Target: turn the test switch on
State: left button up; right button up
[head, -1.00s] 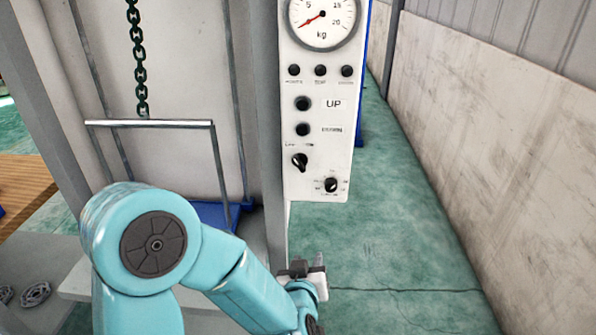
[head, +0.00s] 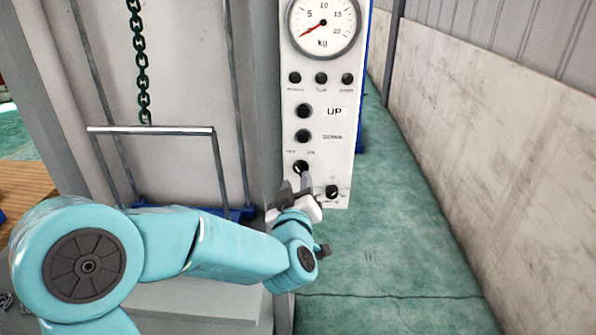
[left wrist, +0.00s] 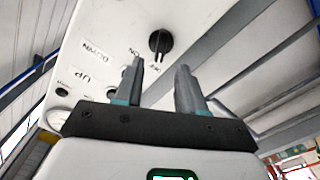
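The control panel (head: 341,150) carries a black rotary knob (head: 300,166) with small labels above it that look like OFF and ON. I take it as the test switch, though no word "test" is legible there. In the left wrist view the knob (left wrist: 160,42) has its ridge pointing toward the OFF label. My left gripper (head: 296,186) is just below the knob in the head view. In the left wrist view the same gripper (left wrist: 160,68) is open and empty, with the knob beyond the gap between its fingertips, seemingly apart from them. My right gripper is not in view.
A second knob (head: 332,192) sits close by at the lower right. The UP button (head: 303,111), DOWN button (head: 303,136), several lamps and a kg dial (head: 323,24) are above. A chain (head: 140,70) and metal frame (head: 150,130) stand left. Floor to the right is clear.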

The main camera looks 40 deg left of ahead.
aim_at(300, 170)
pick_arm(q)
jog(key=x, duration=0.5)
jog(key=shift+s+p, duration=0.1)
jog(key=shift+p, duration=0.2)
grip_shut()
jog(key=m, duration=0.5)
jog(key=shift+d+m+p, duration=0.2)
jog(key=shift+m+p, duration=0.2)
jog(key=m, duration=0.2)
jog(key=m+p, duration=0.1)
jog(key=m, duration=0.2)
jog(key=shift+w+d+m, duration=0.2)
jog(key=shift+w+m, duration=0.05)
jog(key=shift+m, duration=0.45)
